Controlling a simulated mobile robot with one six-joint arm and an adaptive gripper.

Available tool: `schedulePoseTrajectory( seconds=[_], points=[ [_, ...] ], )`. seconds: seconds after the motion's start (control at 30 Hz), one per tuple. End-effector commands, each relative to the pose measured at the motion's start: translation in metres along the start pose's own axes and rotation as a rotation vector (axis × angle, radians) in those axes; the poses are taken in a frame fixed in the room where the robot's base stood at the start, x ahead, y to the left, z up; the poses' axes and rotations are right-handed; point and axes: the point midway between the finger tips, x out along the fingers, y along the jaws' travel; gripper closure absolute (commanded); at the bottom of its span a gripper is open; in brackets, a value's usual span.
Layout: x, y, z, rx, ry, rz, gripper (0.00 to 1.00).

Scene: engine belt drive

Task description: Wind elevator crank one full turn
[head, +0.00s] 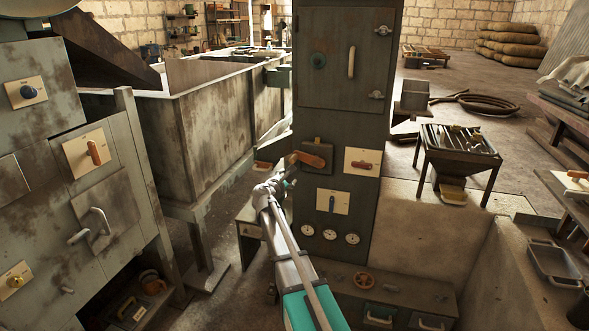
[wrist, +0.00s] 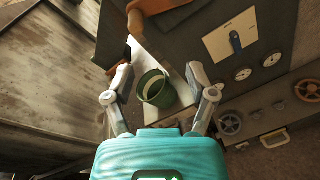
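The tall dark elevator casing (head: 333,112) stands in the middle of the head view. The crank (head: 308,159), with a brown handle, sits on a dark block on its front. In the wrist view, a brown handle (wrist: 136,24), seemingly the crank's, shows at the top, beyond my left finger. My gripper (head: 277,183) is just left of and below the crank in the head view. In the wrist view my gripper (wrist: 160,72) has its fingers spread wide with nothing held between them. Whether a finger touches the crank cannot be told.
A red-handled switch plate (head: 362,162) and a blue-lever plate (head: 332,202) sit close to the crank. Several gauges (head: 330,234) lie below. A green bucket (wrist: 157,88) shows beyond my fingers. A long metal bin (head: 205,130) stands left of my arm.

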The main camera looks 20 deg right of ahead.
Motion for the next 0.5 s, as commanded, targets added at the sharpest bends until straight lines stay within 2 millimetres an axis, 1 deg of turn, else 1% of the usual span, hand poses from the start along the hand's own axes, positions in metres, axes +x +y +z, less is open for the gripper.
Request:
schedulePoseTrajectory(
  seconds=[0.03,0.1,0.2,0.33,0.5],
  points=[
    [0.013,0.005,-0.010,-0.073,-0.018,0.035,0.29],
    [0.022,0.012,-0.013,-0.162,-0.039,0.074,0.29],
    [0.029,0.019,-0.015,-0.251,-0.060,0.111,0.29],
    [0.033,0.024,-0.015,-0.303,-0.072,0.133,0.29],
    [0.032,0.025,-0.014,-0.307,-0.073,0.134,0.29]
  ],
)
